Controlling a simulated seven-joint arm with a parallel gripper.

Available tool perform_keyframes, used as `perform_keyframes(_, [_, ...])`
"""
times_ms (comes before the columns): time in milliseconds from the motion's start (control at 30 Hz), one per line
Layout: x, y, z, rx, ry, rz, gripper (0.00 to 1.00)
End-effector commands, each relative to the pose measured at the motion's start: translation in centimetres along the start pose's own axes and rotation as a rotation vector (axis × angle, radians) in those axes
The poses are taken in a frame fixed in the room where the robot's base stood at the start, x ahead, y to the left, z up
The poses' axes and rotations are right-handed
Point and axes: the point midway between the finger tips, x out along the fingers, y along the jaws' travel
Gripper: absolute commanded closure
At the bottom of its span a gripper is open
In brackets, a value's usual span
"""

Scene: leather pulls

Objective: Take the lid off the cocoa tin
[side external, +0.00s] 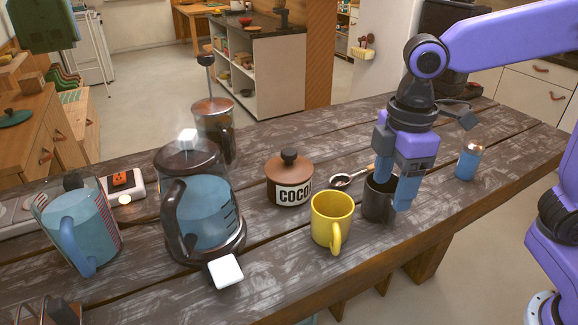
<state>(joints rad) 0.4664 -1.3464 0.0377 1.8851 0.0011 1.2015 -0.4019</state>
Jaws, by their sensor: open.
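The cocoa tin (291,192) stands upright on the wooden table, with dark letters on a pale label. Its brown lid (289,168) with a dark round knob (289,156) sits on top. My gripper (393,185) is to the right of the tin, pointing down, with its blue fingers apart. The fingers are at a dark grey mug (376,204); one finger overlaps the mug's right side in the picture. I cannot tell whether they touch it. Nothing shows held between the fingers.
A yellow mug (331,219) stands in front of the tin, and a measuring spoon (341,181) lies to its right. A French press (215,125), a glass kettle (203,212) and a measuring jug (78,227) stand left. A blue shaker (468,163) stands right, near the table edge.

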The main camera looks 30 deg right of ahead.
Motion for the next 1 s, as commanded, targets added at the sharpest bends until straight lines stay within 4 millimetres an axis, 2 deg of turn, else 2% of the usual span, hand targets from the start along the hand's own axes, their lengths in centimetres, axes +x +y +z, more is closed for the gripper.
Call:
perform_keyframes(33, [-0.5, 1.3, -1.6, -0.015, -0.001, 0.0, 0.35])
perform_keyframes(200, [-2.2, 5.3, -5.8, -0.078, -0.005, -0.001, 0.35])
perform_keyframes(500, [-4.2, 12.1, -11.2, -0.186, -0.012, -0.005, 0.35])
perform_keyframes(700, [-5.0, 15.5, -13.1, -0.248, -0.015, -0.007, 0.35])
perform_keyframes(833, [-5.2, 16.6, -13.5, -0.271, -0.015, -0.008, 0.35])
perform_keyframes(1000, [-4.9, 17.1, -13.6, -0.282, -0.017, -0.01, 0.35])
